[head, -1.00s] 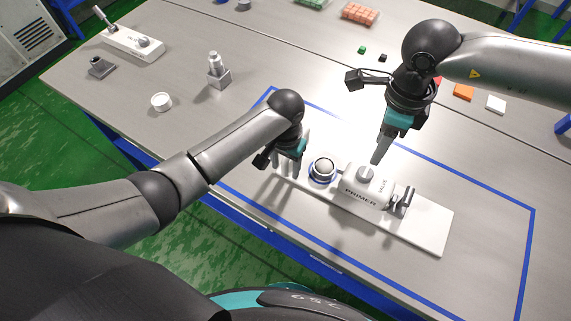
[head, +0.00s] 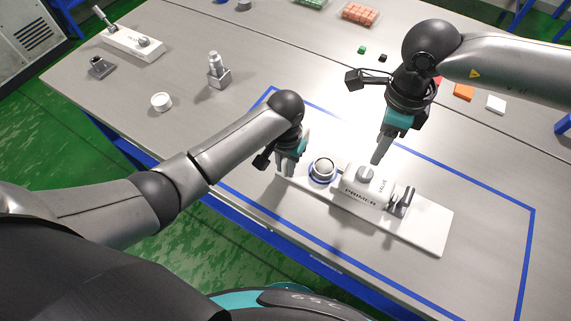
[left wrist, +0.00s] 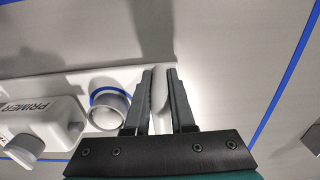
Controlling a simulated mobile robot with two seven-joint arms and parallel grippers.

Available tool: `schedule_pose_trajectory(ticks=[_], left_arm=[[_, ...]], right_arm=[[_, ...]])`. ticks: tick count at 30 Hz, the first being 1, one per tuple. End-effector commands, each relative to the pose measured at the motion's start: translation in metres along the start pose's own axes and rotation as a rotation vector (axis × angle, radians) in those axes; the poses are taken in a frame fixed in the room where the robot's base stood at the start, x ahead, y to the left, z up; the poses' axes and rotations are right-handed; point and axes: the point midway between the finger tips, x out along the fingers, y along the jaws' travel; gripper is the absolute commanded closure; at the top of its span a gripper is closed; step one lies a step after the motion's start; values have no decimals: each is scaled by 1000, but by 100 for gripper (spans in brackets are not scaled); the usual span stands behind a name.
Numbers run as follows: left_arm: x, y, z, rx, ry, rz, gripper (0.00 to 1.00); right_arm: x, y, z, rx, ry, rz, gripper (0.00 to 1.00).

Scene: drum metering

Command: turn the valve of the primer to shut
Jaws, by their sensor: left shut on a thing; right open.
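The primer (head: 360,196) is a white block lettered PRIMER on a long white base board (head: 425,232). Its valve (head: 366,174) is a round grey knob on top, beside the word VALVE. My right gripper (head: 376,160) is open, pointing down just above and behind the knob, with no clear contact. My left gripper (head: 285,174) is shut on the end of the base board; the left wrist view shows the white end (left wrist: 160,92) between its fingers. The primer block (left wrist: 40,120) and a round cup with a blue ring (left wrist: 109,106) show beside that gripper.
A grey bracket (head: 401,202) stands on the board right of the primer. Blue tape (head: 470,176) frames this area. A white round lid (head: 161,102), a grey fitting (head: 218,74) and another white valve unit (head: 132,42) stand at the left. Bare table surrounds the board.

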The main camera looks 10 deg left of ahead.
Motion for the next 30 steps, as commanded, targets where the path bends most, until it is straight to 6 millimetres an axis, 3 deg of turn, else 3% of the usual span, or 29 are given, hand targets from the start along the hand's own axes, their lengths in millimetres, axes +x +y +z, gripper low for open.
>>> schedule_pose_trajectory(ticks=[26, 30], left_arm=[[0, 0, 0, 0, 1, 0, 100], [-1, 0, 0, 0, 1, 0, 100]], right_arm=[[0, 0, 0, 0, 0, 0, 50], [0, 0, 0, 0, 0, 0, 38]])
